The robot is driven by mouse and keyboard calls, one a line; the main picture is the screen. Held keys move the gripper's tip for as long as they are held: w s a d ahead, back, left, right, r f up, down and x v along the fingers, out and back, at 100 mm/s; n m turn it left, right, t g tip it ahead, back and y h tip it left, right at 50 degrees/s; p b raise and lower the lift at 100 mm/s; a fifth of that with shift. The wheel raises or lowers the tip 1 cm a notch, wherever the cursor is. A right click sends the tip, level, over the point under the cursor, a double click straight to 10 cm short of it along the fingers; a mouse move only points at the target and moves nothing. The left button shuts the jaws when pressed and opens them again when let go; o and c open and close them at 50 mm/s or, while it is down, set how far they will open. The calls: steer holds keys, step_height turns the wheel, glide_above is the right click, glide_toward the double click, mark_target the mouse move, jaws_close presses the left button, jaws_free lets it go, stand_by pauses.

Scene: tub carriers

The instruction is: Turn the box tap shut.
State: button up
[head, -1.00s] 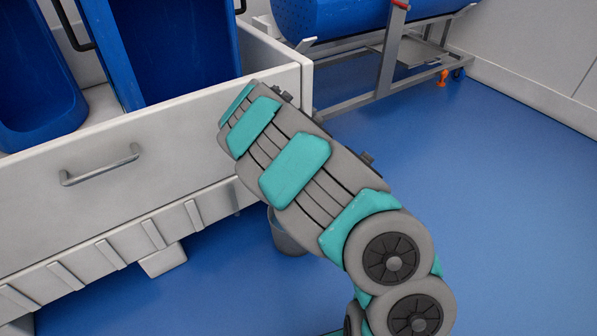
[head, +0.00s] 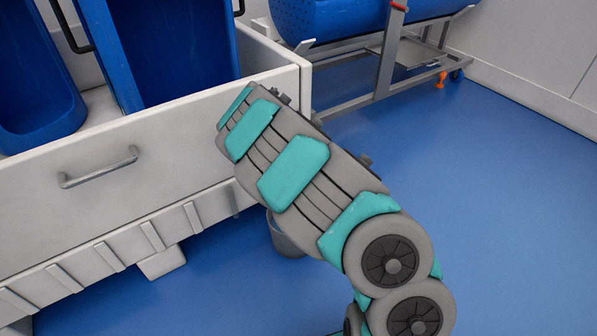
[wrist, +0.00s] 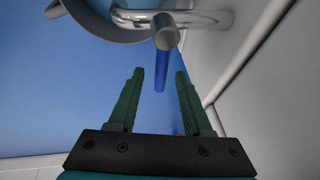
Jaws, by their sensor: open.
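The tap (wrist: 166,32) shows in the wrist view as a shiny metal pipe and stub at the top, by the white box wall. A narrow blue piece (wrist: 161,72), which looks like its lever, extends from the stub. My gripper (wrist: 159,73) is open, its two green fingers on either side of the blue piece in the picture. I cannot tell whether the blue piece is between the fingers in depth or beyond them; no contact shows. In the head view the white box (head: 110,165) stands at left, and my arm hides the tap and gripper.
A grey bucket (head: 287,238) stands on the blue floor beside the box, partly behind my arm. Blue tubs (head: 175,50) sit in the box. A metal trolley (head: 385,75) with a blue drum stands behind. The floor at right is clear.

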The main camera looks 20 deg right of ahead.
steer(key=v, duration=0.7)
steer(key=shift+r, duration=0.35)
steer(key=shift+s+a, duration=0.1)
steer(key=s+d+r+n+g+y+p, duration=0.1)
steer(key=s+d+r+n+p, duration=0.2)
steer(key=s+r, duration=0.65)
steer(key=s+d+r+n+g+p, duration=0.1)
steer(key=s+d+r+n+p, duration=0.15)
steer(key=s+r, duration=0.7)
steer(key=s+a+n+g+y+p, duration=0.1)
steer(key=s+a+n, duration=0.2)
steer(key=s, duration=0.5)
steer(key=s+a+r+n+g+y+p, duration=0.1)
steer(key=s+a+n, duration=0.2)
steer(key=s, duration=0.6)
steer(key=s+a+r+n+g+p, duration=0.1)
steer(key=s+a+n+p, duration=0.1)
steer(key=s, duration=0.6)
steer(key=shift+s+a+n+y, duration=0.3)
steer(key=shift+a+n+y, duration=0.15)
steer(key=shift+n, duration=0.3)
